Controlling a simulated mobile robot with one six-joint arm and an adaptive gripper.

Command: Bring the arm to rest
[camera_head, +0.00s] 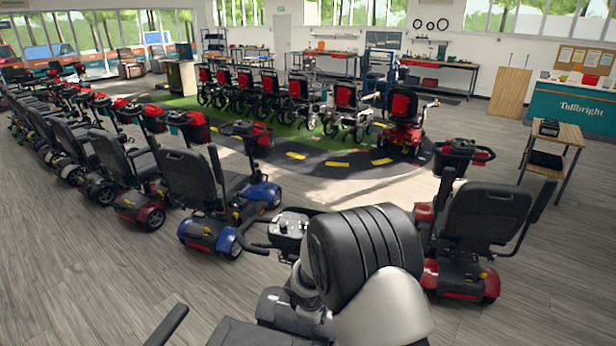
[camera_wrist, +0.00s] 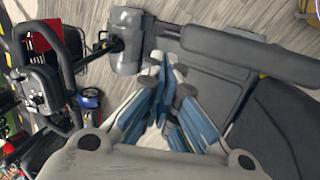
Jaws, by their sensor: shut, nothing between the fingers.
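My gripper (camera_wrist: 166,75) shows in the wrist view with its blue-padded fingers drawn together and nothing held. It hangs over a dark mobility scooter, with a padded armrest (camera_wrist: 250,55) and dark seat (camera_wrist: 280,130) close by. The scooter's control tiller (camera_wrist: 45,85) is at the left of that view. In the head view my arm, dark and pale grey, fills the lower middle and hides my gripper. The same scooter's tiller (camera_head: 290,226) shows just left of the arm. I cannot tell the exact gap between fingers and scooter.
A blue scooter (camera_head: 215,190) stands left of my arm, and a red scooter (camera_head: 475,225) stands close on the right. More scooters line the left, with wheelchairs (camera_head: 300,95) behind. A small wooden table (camera_head: 565,133) is at right. Wood floor (camera_head: 90,260) is open at lower left.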

